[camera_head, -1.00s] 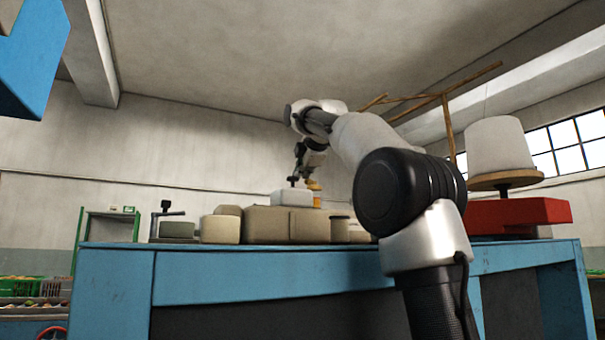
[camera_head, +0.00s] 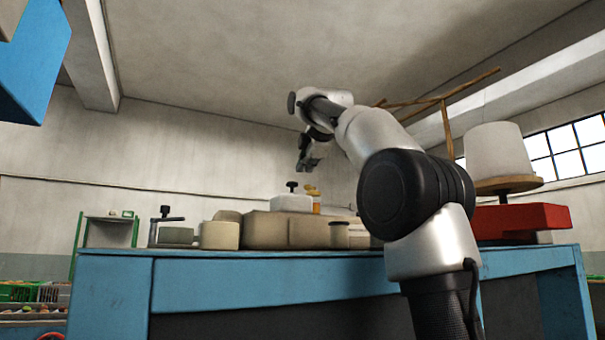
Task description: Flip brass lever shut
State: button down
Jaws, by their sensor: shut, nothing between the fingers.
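A small brass-yellow piece (camera_head: 312,190), which looks like the lever, sits on top of the sack pile on the blue bench. It is beside a white block (camera_head: 291,203) with a black knob (camera_head: 292,186). An orange upright part (camera_head: 316,205) shows just under the brass piece. The lever's exact angle is too small to tell. My gripper (camera_head: 306,168) is shut and empty, a little above the brass piece and the knob, with a visible gap between them.
Beige sacks (camera_head: 270,229) and a lidded jar (camera_head: 339,235) stand on the blue bench (camera_head: 220,281). A black-handled device (camera_head: 166,214) is at left. A red base (camera_head: 520,220) with a pale tapered drum (camera_head: 498,150) is at right.

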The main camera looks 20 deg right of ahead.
jog(key=v, duration=0.8)
dwell(0.4)
